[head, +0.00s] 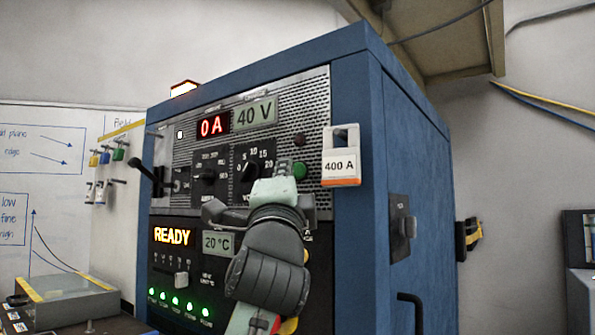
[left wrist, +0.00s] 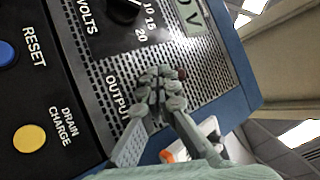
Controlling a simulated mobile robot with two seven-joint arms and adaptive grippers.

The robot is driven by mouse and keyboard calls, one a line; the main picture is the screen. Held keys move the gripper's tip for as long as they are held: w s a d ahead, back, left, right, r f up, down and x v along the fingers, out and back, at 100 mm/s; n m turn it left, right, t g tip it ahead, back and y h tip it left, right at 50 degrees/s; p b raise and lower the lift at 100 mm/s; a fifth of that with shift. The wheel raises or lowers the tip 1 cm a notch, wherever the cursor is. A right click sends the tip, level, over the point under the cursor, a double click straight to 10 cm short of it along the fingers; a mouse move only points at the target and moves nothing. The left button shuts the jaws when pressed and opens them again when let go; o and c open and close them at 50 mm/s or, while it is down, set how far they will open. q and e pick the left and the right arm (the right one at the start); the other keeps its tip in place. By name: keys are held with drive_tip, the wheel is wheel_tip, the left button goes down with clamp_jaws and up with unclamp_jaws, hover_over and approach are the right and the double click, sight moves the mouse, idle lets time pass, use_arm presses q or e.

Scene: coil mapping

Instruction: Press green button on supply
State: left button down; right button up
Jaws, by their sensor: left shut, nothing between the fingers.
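The blue supply cabinet (head: 418,130) stands in the middle of the head view. Its small green button (head: 300,169) shows on the upper panel, below a dark red one (head: 299,140). My left gripper (head: 281,170) is in front of the panel, its tip just left of the green button in the picture. I cannot tell whether it touches. In the left wrist view the left gripper (left wrist: 160,88) is shut and empty, over the panel near the OUTPUT label. The dark red button (left wrist: 181,73) shows beside the fingertips; the green button is hidden there. My right gripper is not in view.
Displays read 0 A (head: 213,125), 40 V (head: 254,115) and READY (head: 172,236). A 400 A tag (head: 340,167) hangs right of the buttons. A blue RESET button (left wrist: 6,54) and a yellow DRAIN CHARGE button (left wrist: 30,138) sit lower on the panel.

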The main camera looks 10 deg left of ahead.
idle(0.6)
use_arm(q)
drive_tip(key=shift+w+d, duration=0.15)
drive_tip(key=shift+w, duration=0.25)
drive_tip(key=shift+w+d+p, duration=0.15)
drive_tip(key=shift+w+p, duration=0.15)
drive_tip(key=shift+w, duration=0.05)
idle(0.6)
drive_tip(key=shift+s, duration=0.1)
drive_tip(key=shift+s+a, duration=0.3)
drive_tip(key=shift+s, duration=0.35)
drive_tip(key=shift+p, duration=0.3)
drive_tip(key=s, duration=0.1)
drive_tip(key=s+a+p, duration=0.1)
drive_tip(key=s, duration=0.1)
drive_tip(key=s+a, duration=0.1)
drive_tip(key=shift+s, duration=0.3)
idle(0.6)
